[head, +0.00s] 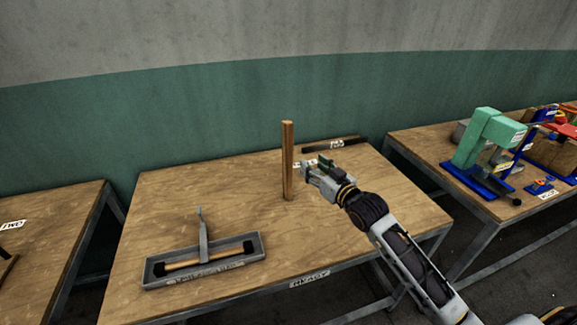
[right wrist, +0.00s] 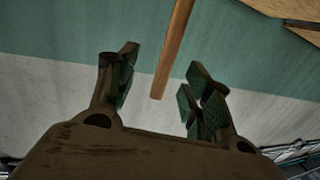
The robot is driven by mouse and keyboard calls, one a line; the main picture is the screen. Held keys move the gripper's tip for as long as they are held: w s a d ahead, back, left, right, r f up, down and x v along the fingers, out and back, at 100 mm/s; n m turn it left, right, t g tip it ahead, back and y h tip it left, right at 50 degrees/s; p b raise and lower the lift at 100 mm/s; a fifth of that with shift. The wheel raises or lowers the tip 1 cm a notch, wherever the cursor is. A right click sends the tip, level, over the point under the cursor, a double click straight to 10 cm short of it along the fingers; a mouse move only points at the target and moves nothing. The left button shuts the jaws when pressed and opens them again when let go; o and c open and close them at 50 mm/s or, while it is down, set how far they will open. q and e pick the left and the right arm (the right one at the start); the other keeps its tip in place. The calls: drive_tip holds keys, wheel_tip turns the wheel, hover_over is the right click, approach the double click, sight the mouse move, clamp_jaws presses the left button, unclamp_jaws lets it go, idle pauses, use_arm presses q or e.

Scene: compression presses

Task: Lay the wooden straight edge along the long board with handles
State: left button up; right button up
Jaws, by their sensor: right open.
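The wooden straight edge (head: 287,160) appears as a tall brown stick, upright on the middle table with its lower end at the tabletop. My right gripper (head: 312,168) is open just to its right, at about its mid-height. In the right wrist view, the stick (right wrist: 175,48) runs between the two spread fingers, its end free; I see no contact. No long board with handles is clearly recognisable. A dark long bar (head: 345,142) lies at the table's back, and a grey tray (head: 165,279) lies front left. My left gripper is out of view.
The tray holds a wooden rod (head: 190,264) with black ends and a raised grey lever (head: 202,235). The tabletop (head: 195,190) is clear left of the stick. A green press (head: 486,135) stands on the right table; another table (head: 55,225) is at left.

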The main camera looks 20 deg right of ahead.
drive_tip(key=shift+s+a+r+n+y, duration=0.15)
drive_tip(key=shift+a+r+n+y, duration=0.2)
drive_tip(key=shift+r, duration=0.2)
idle(0.4)
